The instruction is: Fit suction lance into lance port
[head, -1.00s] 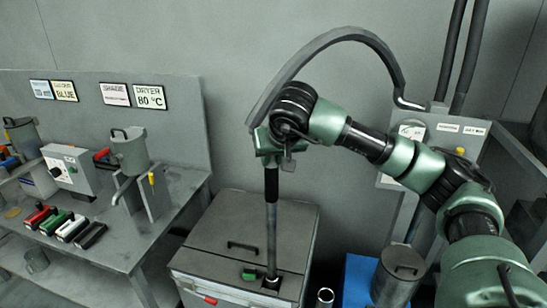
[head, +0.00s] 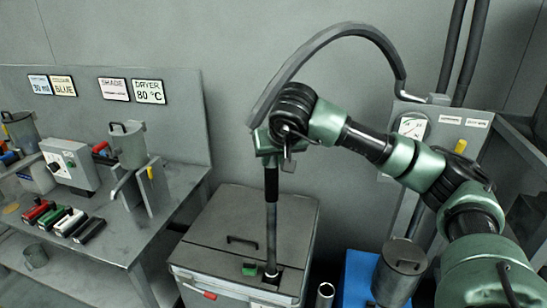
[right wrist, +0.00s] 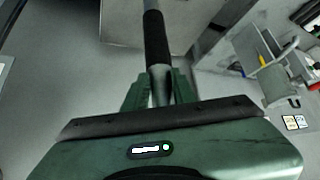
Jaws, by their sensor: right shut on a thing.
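The suction lance (head: 271,225) is a slim upright grey tube with a black sleeve; it also shows in the right wrist view (right wrist: 156,45). My right gripper (head: 270,158) is shut on its upper part; in the right wrist view green fingers stand on both sides of it (right wrist: 160,88). The lance's lower end is at the lance port (head: 271,279), a dark square fitting near the front edge of the grey bin's lid (head: 215,225). The tip is hidden, and it appears to be inside the port. My left gripper is not in view.
A grey hose (head: 320,40) arches from the lance top to a wall panel (head: 440,125). A green block (head: 249,269) sits beside the port. A lidded can (head: 400,272) and blue box (head: 357,280) stand right. A workbench (head: 120,235) with cups is left.

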